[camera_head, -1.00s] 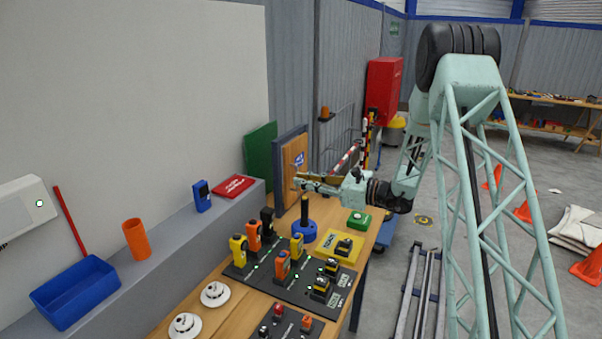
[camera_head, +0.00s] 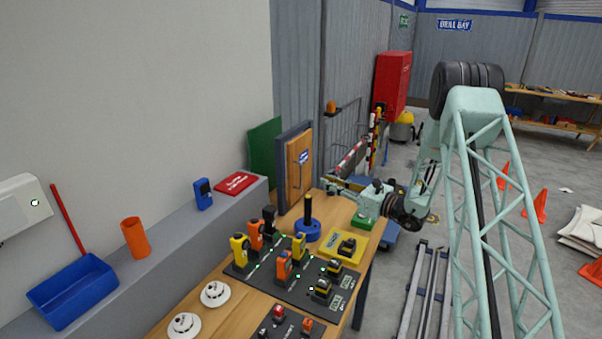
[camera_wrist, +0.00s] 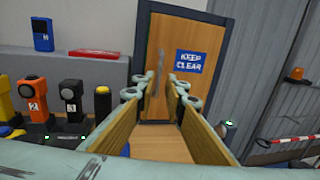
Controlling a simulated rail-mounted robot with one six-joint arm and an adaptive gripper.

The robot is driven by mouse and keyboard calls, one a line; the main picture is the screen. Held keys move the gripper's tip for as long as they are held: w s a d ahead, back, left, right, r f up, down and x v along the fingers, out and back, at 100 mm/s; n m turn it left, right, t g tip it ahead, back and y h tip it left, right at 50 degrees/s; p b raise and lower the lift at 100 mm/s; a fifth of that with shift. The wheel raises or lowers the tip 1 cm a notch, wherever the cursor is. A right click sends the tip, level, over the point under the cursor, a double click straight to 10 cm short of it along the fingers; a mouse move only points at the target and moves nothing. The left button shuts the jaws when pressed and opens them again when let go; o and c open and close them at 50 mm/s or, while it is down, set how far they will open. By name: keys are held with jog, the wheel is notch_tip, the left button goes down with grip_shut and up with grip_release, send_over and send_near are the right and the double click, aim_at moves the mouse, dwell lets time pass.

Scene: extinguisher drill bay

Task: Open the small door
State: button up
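The small door (camera_head: 299,172) is a wooden panel in a dark grey frame at the far end of the bench. It also shows in the wrist view (camera_wrist: 206,88), with a blue KEEP CLEAR sign (camera_wrist: 189,62). It looks shut in its frame. A thin grey upright piece on the door, perhaps its handle, shows between my fingers in the wrist view. My gripper (camera_head: 332,183) is to the right of the door, apart from it, pointing at it. In the wrist view its fingers (camera_wrist: 160,91) are spread wide with nothing between them.
A blue-based post with a black top (camera_head: 308,228) stands in front of the door. A yellow block (camera_head: 340,245), a green box (camera_head: 363,220) and a black board (camera_head: 262,275) with several devices occupy the bench. A red-white barrier (camera_head: 350,158) stands behind my gripper.

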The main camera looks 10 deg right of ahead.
send_over(301, 185)
jog(key=shift+w, duration=0.3)
dwell(0.7)
grip_shut()
jog(key=shift+d, duration=0.25)
